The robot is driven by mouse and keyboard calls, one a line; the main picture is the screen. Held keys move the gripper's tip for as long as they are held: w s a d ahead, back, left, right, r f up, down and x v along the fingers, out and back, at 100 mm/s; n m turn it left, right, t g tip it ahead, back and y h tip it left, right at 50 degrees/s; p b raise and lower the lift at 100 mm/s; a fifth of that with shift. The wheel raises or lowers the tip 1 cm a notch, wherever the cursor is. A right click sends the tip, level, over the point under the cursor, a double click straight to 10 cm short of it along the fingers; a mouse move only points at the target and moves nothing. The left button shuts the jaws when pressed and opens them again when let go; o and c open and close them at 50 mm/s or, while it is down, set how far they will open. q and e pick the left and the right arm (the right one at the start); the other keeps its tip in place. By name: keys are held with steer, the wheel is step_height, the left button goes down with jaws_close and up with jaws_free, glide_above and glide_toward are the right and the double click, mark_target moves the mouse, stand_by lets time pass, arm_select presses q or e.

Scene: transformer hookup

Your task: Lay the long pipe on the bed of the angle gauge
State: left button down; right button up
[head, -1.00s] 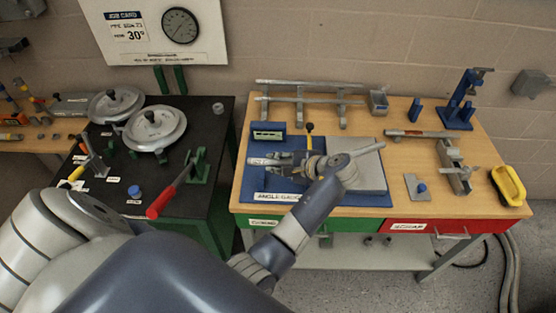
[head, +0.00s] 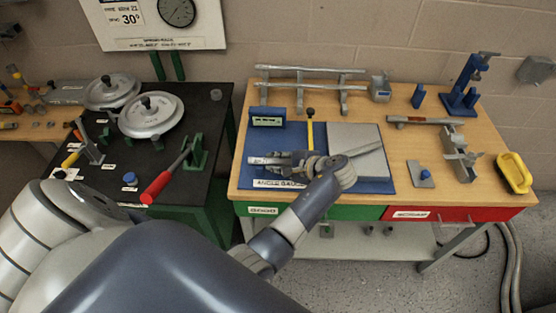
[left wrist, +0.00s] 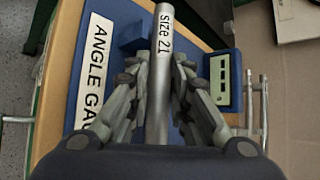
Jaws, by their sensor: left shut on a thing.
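My left gripper (left wrist: 157,95) is shut on the long pipe (left wrist: 162,60), a grey tube marked "size 21" in the left wrist view. In the head view the gripper (head: 302,162) is over the angle gauge, and the pipe's right part (head: 364,150) slants across the grey plate. The angle gauge has a blue base (head: 375,187), a display box (head: 268,117) and an upright yellow lever (head: 310,132). The pipe lies along the gauge's front part, near its label; I cannot tell whether it touches the bed. My gripper hides part of the bed. My right gripper is not in view.
Pipes lie on a rack (head: 312,70) at the bench's back. A short pipe on a holder (head: 420,121), a grey fixture (head: 459,155), a blue stand (head: 461,98) and a yellow-handled item (head: 514,173) stand right. The black table (head: 190,100) is left.

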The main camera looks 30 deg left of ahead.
arm_select(q)
steer(key=c, duration=1.4)
jaws_free()
